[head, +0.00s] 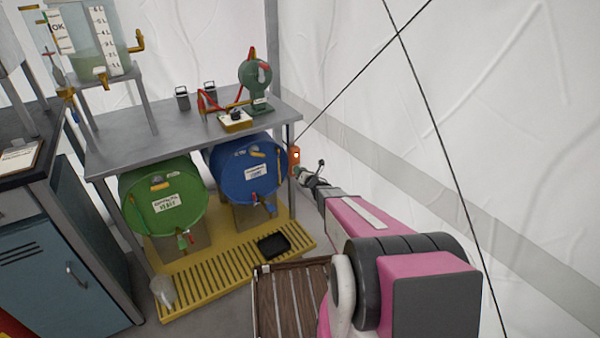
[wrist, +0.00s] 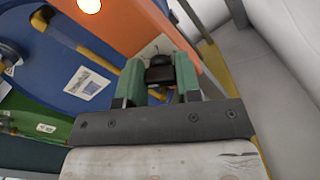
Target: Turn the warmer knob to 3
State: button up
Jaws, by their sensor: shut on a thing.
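The warmer is a small orange box (head: 294,157) at the right table leg, beside the blue drum. In the wrist view its orange face (wrist: 135,28) runs across the top, with a lit lamp (wrist: 89,5) at the upper edge. A dark knob (wrist: 160,70) sits on a pale patch at its lower end. My gripper (wrist: 160,82) has its two green fingers on either side of the knob, shut on it. In the head view my gripper (head: 300,173) is at the box's lower part. The knob's markings cannot be read.
A blue drum (head: 235,168) and a green drum (head: 150,195) lie under the grey table (head: 150,140). A yellow slatted platform (head: 215,275) is below, with a black tray (head: 273,245). Dark ropes (head: 440,140) cross before the tent wall at right.

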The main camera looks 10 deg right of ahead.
jog(key=m, duration=0.8)
jog(key=shift+d+f, duration=0.1)
jog(key=shift+f, duration=0.05)
jog(key=m, duration=2.1)
jog(key=shift+s+a+f, duration=0.1)
jog(key=shift+a+f, duration=0.1)
jog(key=shift+f, duration=0.2)
jog(key=shift+m, duration=0.4)
jog(key=o, duration=0.9)
